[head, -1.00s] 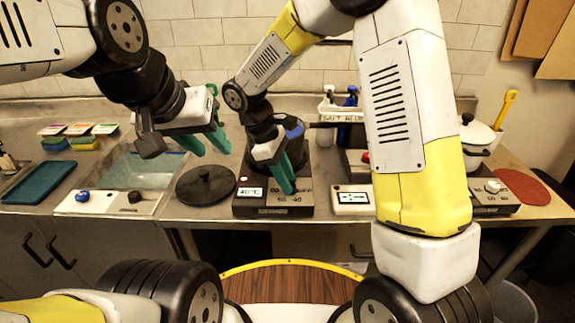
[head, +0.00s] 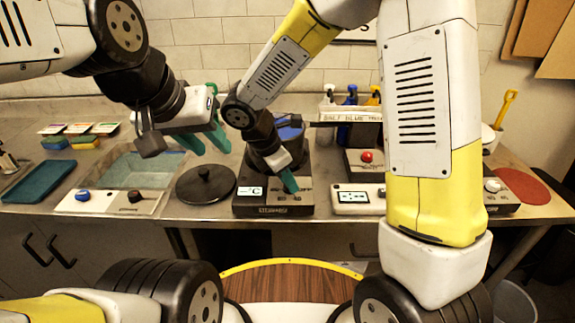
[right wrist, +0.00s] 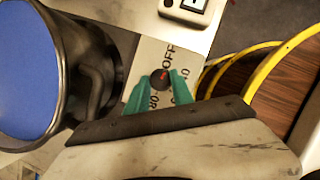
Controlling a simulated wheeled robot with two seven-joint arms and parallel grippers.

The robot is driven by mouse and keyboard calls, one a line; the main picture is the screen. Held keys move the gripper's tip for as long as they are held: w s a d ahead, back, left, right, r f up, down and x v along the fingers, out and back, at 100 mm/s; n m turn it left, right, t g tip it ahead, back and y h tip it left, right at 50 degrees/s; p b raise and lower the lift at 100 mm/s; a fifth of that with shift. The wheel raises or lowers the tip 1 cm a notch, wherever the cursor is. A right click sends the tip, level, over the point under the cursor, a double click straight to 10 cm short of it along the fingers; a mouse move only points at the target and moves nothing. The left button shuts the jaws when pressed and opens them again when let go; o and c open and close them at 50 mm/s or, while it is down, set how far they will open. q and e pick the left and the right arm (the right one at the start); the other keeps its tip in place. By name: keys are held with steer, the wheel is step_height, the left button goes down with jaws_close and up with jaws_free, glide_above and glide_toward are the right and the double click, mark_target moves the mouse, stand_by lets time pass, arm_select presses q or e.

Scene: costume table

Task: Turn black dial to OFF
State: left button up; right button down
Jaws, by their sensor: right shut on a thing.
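The black dial (right wrist: 160,79) is in the right wrist view, on a pale panel marked OFF, 40 and 80. A reddish mark on it is on the side toward the OFF label (right wrist: 168,57). My right gripper (right wrist: 158,84) is shut on the dial, its green fingertips on either side. In the head view my right gripper (head: 290,187) reaches down to the front of the dark steamer unit (head: 270,210) and hides the dial. The unit's display (head: 251,191) shows dashes and °C. My left gripper (head: 208,148) is open and empty, raised above the counter at left.
A blue-topped vessel (right wrist: 38,75) stands close beside the right gripper. A black round lid (head: 206,186) lies left of the unit. A white panel (head: 110,204) with blue and dark knobs is farther left. A white display box (head: 357,198) stands at right.

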steer(key=shift+n+t+y, duration=0.3)
steer(key=shift+n+t, duration=0.1)
steer(key=shift+n, duration=0.8)
steer(key=shift+s, duration=0.1)
steer(key=c, duration=1.1)
jaws_free()
steer(key=v, duration=0.7)
steer(key=shift+r, duration=0.4)
